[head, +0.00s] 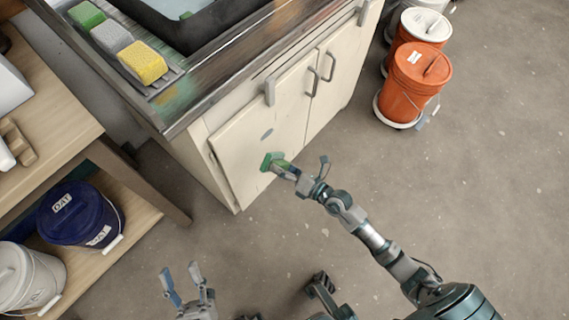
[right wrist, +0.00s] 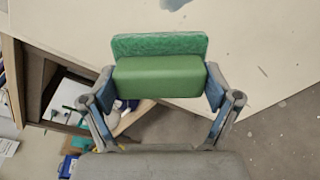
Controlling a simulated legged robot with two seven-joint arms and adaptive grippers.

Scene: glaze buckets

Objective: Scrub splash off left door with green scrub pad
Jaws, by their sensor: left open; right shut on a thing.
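The left door (head: 238,150) is a cream cabinet door under the sink, with a grey-blue splash (head: 267,134) on it. The splash also shows at the top edge of the right wrist view (right wrist: 174,4). My right gripper (head: 285,169) is shut on the green scrub pad (head: 268,160), which is just below the splash, at or close to the door; contact cannot be told. In the right wrist view the pad (right wrist: 160,76) sits between both fingers, its rough face toward the door. My left gripper (head: 181,273) is open and empty, low in the head view, away from the cabinet.
Green (head: 87,14), grey (head: 111,36) and yellow (head: 143,60) blocks lie on the counter beside the dark sink (head: 205,30). Orange buckets (head: 412,85) stand right of the cabinet. A wooden shelf (head: 60,100) with a blue bucket (head: 75,215) is at left. Floor between is clear.

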